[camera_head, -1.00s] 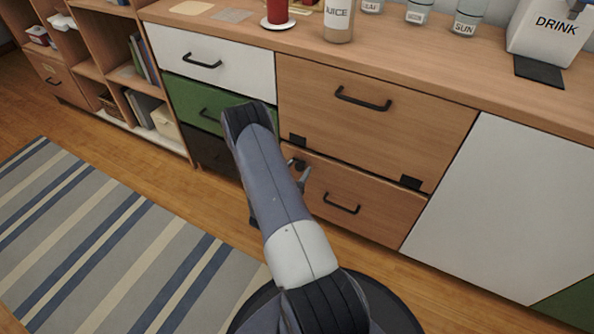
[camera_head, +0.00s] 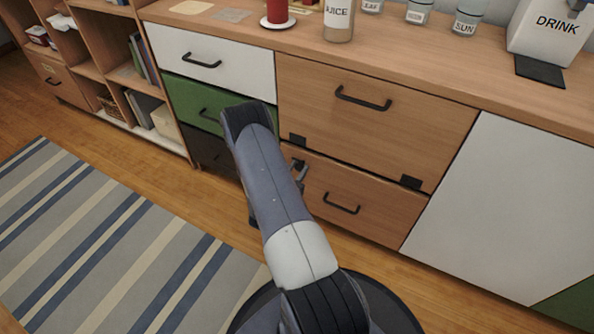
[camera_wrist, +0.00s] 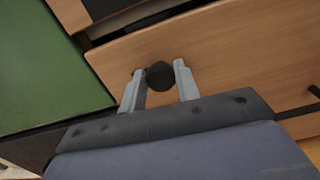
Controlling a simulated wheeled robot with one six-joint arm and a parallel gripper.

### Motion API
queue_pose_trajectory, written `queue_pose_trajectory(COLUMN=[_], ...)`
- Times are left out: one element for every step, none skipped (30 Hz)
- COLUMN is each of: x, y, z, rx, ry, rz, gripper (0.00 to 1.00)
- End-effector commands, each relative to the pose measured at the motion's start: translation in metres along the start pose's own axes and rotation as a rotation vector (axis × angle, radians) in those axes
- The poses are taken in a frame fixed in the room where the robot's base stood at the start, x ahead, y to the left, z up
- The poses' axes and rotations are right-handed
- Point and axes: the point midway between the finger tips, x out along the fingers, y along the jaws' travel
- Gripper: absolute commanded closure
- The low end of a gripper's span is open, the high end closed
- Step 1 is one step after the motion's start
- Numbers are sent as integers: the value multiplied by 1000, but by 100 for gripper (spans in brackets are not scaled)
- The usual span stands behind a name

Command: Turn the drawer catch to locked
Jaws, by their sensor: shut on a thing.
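The catch is a dark round knob (camera_wrist: 160,76) on the front of the lower wooden drawer (camera_wrist: 225,55). In the wrist view it sits between the two pale fingertips of my gripper (camera_wrist: 159,69), which is shut on it. In the head view my gripper (camera_head: 300,170) is at the upper left corner of the lower wooden drawer (camera_head: 375,205), partly behind my arm. The knob is small and mostly covered there, and I cannot read whether it stands at locked. The drawer front looks closed.
A wooden front with a black handle (camera_head: 362,98) is above, with dark fittings along its lower edge. A green drawer (camera_head: 190,100) and a white drawer (camera_head: 225,60) are to the left. Open floor and a striped rug (camera_head: 90,240) lie at left.

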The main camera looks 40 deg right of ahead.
Motion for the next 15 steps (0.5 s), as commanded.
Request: queue_pose_trajectory(x=[0,0,0,0,0,0,0,0,0,0,0,0,0,0,0], y=[0,0,0,0,-1,-1,-1,-1,-1,-1,-1,-1,-1,-1,-2], z=[-2,-2,-2,-2,-3,-3,-3,-3,-3,-4,-4,-4,-4,-4,-4], rx=[21,36,59,78,99,129,154,180,215,242,270,308,337,366,404], ry=[0,-1,-1,0,0,-1,-1,-1,-2,-1,-1,-2,-2,-2,-2], rz=[-1,-1,-1,-1,-1,-1,-1,-1,-1,-1,-1,-1,-1,-1,-1], gripper=[92,92,92,92,92,92,92,92,92,92,92,92,92,92,92])
